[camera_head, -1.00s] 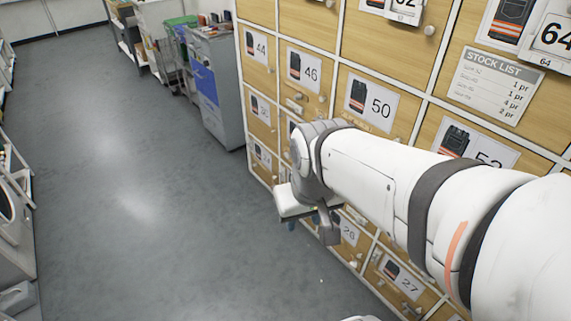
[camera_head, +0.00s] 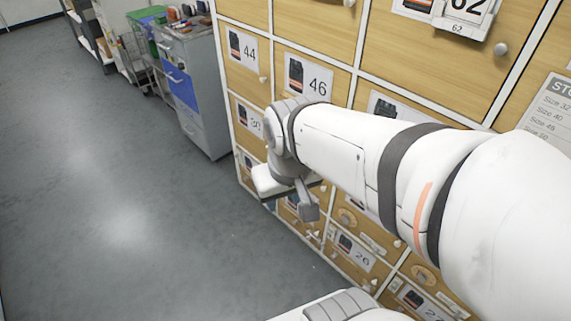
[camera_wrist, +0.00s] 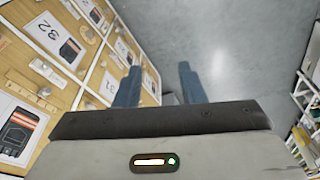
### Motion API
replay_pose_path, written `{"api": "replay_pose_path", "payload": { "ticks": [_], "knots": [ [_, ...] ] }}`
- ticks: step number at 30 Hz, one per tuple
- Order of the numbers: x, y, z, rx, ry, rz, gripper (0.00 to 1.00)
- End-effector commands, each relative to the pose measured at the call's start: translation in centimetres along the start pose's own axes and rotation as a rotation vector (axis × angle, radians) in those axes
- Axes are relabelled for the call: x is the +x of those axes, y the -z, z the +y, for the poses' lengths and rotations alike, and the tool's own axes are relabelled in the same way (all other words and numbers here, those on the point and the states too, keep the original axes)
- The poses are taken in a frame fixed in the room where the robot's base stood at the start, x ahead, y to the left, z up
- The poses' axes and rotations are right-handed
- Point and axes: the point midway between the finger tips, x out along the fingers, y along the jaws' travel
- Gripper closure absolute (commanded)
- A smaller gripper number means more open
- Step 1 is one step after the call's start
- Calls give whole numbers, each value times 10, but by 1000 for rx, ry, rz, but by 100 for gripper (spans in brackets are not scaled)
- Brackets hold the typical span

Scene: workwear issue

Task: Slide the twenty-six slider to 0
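The locker door with the 26 card (camera_head: 355,252) is low in the head view, right of and below my wrist. Small fittings sit around its card, but I cannot tell which one is the slider or where it is set. My gripper is mostly hidden behind my wrist in the head view. In the wrist view my gripper (camera_wrist: 158,82) shows two blue-grey fingers well apart, with nothing between them. The 26 card is not clear in the wrist view.
The wooden locker wall (camera_head: 295,35) with numbered cards fills the right side. A card reading 32 (camera_wrist: 45,33) shows in the wrist view. A grey cabinet with blue panels (camera_head: 198,85) stands beyond the lockers. The floor (camera_head: 110,190) on the left is clear.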

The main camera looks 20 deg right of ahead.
Motion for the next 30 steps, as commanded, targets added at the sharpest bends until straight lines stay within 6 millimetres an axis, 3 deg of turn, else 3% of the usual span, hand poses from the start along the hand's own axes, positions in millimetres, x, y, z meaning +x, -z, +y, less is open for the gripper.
{"api": "replay_pose_path", "payload": {
  "ticks": [7, 9, 14, 17, 30],
  "knots": [
    [0, 0, 0, 0, 0, 0, 64],
    [1, 0, 0, -1, -1, -2, 59],
    [25, 0, 10, -24, -43, -65, 59],
    [57, 1, 32, -58, -109, -159, 59],
    [232, 18, 132, -354, -498, -680, 59]
  ]
}}
